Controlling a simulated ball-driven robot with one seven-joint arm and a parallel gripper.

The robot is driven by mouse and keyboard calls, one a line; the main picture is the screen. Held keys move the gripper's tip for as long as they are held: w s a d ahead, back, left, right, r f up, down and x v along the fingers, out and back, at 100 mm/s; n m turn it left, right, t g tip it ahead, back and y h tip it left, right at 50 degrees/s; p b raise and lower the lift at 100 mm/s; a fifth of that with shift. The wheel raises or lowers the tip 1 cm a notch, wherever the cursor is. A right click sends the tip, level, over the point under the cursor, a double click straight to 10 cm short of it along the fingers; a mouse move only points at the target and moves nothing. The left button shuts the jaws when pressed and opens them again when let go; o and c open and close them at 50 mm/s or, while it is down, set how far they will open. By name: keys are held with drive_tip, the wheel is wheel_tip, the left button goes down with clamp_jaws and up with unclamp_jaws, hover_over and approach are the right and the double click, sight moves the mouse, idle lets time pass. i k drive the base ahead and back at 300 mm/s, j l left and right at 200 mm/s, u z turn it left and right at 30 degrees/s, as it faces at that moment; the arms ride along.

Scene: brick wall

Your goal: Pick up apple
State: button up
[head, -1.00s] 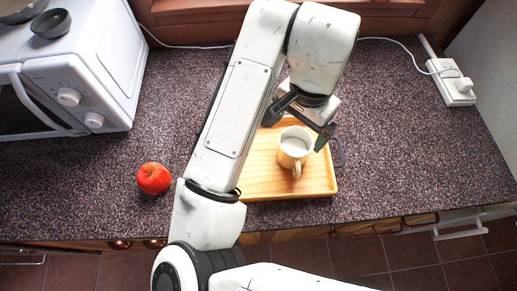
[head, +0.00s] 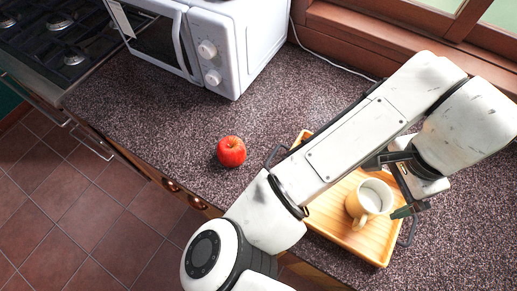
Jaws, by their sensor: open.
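A red apple (head: 231,151) sits on the speckled countertop, left of my arm and in front of the microwave. My gripper (head: 396,187) is at the right, over the wooden tray (head: 375,246), well apart from the apple. Its dark fingers are spread, one near the far side of a cream mug (head: 369,200) and one to its right. The gripper appears empty. I cannot tell whether a finger touches the mug. My arm hides part of the tray.
A white microwave (head: 222,48) stands behind the apple. A gas stove (head: 62,40) is at the far left. The counter (head: 150,128) around the apple is clear. A window frame (head: 400,30) runs along the back right.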

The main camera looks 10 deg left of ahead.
sight(231, 153)
drive_tip(key=i+j+u, duration=0.1)
drive_tip(key=u, duration=0.3)
drive_tip(key=i+j+u, duration=0.15)
drive_tip(key=u, duration=0.2)
drive_tip(key=i+j+u, duration=0.2)
drive_tip(key=u, duration=0.2)
